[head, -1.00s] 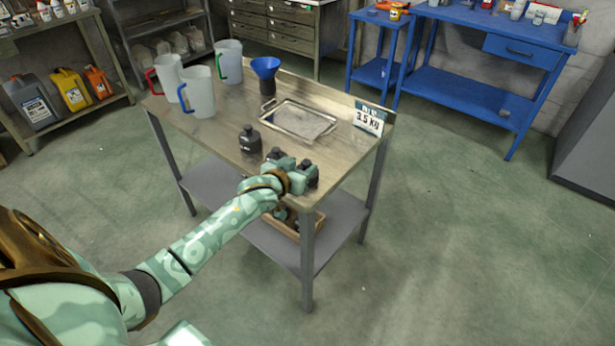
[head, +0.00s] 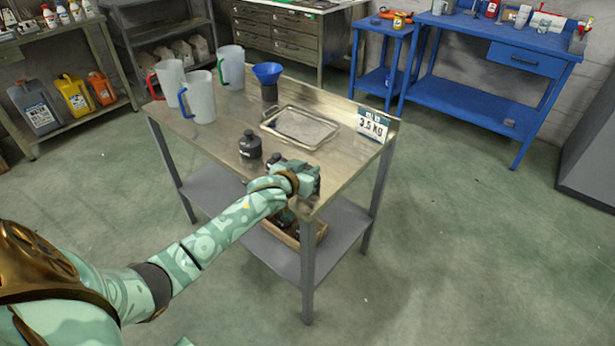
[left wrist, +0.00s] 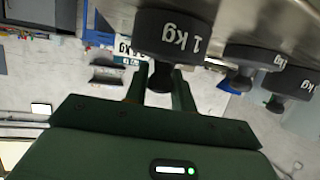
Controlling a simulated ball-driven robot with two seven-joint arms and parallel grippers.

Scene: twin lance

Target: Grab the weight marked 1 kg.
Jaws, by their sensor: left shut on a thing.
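The black weight marked 1 kg (left wrist: 172,36) shows upside down in the left wrist view, with its knob between my fingers. My left gripper (left wrist: 158,76) is shut on that knob. In the head view my left gripper (head: 302,180) is at the near right corner of the table and mostly hides the weight. Whether the weight touches the tabletop I cannot tell. A larger black weight (head: 250,147) stands on the table to the left of the gripper. Two more dark weights stand beside the held one in the left wrist view, one nearer (left wrist: 248,58) and one farther (left wrist: 291,80). My right gripper is not in view.
On the table are a metal tray (head: 266,125), a sign reading 3.5 kg (head: 372,125), a blue funnel (head: 267,70) and several translucent jugs (head: 200,100). A wooden box (head: 320,229) sits on the lower shelf (head: 345,225). The floor at the right is clear.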

